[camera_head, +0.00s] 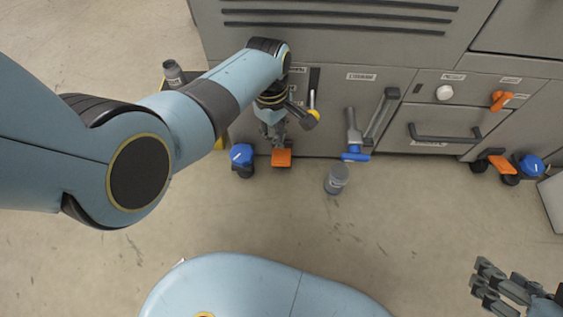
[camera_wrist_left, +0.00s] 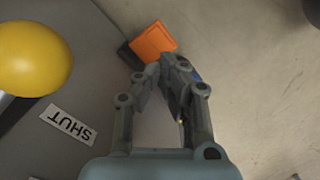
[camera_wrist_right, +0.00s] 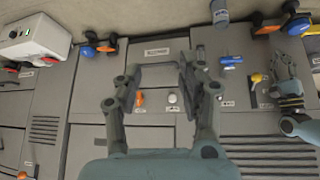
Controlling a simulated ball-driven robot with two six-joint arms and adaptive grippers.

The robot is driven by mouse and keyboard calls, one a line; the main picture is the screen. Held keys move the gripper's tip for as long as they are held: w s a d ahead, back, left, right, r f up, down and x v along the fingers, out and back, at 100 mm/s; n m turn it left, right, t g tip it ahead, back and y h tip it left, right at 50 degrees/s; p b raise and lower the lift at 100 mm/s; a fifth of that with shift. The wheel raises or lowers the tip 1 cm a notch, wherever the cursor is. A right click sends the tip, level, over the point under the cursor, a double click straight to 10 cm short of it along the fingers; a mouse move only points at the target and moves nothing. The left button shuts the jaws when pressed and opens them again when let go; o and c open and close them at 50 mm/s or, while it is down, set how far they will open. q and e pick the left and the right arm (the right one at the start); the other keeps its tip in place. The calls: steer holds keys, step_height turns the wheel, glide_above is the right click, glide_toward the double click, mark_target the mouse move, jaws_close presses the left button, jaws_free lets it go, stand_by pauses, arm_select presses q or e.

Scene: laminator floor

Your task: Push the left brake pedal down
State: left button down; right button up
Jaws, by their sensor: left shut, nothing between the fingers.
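The left brake pedal is a small orange plate (camera_head: 281,158) low at the front of the grey cabinet, right of a blue caster cover (camera_head: 241,155). In the left wrist view the orange pedal (camera_wrist_left: 153,41) shows just beyond my fingertips. My left gripper (camera_head: 279,139) is shut and empty, pointing down just above the pedal. Whether it touches the pedal I cannot tell. My right gripper (camera_head: 502,284) is open and empty over the floor at the lower right, and its spread fingers show in the right wrist view (camera_wrist_right: 157,80).
Another orange pedal (camera_head: 497,164) and a blue caster cover (camera_head: 531,165) are at the cabinet's right. A grey cylinder (camera_head: 337,179) stands on the floor near a blue-ended handle (camera_head: 355,157). A yellow knob (camera_wrist_left: 32,60) is close to my left wrist. The middle floor is clear.

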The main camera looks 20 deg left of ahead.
mark_target(280, 160)
arm_select(q)
steer(key=shift+s+f+b, duration=0.15)
steer(key=shift+f+b, duration=0.35)
steer(key=shift+f, duration=0.1)
steer(key=shift+d+f+b, duration=0.1)
steer(key=shift+f+b, duration=0.55)
steer(key=shift+f, duration=0.1)
steer(key=shift+s+f+b, duration=0.1)
steer(key=shift+f+b, duration=0.55)
steer(key=shift+f, duration=0.05)
steer(key=shift+d+f+b, duration=0.1)
steer(key=shift+f+b, duration=0.45)
steer(key=shift+f, duration=0.05)
arm_select(e)
step_height(280, 160, down, 4)
steer(key=s+t, duration=0.2)
steer(key=t, duration=0.3)
arm_select(q)
steer(key=shift+d+f+b, duration=0.1)
steer(key=shift+f+b, duration=0.65)
steer(key=shift+f, duration=0.1)
arm_select(e)
steer(key=w+a+r+n+t+y, duration=0.1)
steer(key=w+a+r+t, duration=0.1)
steer(key=w+r+t, duration=0.4)
steer(key=shift+w+r+t+y, duration=0.4)
steer(key=shift+w+r, duration=1.7)
steer(key=shift+r, duration=1.8)
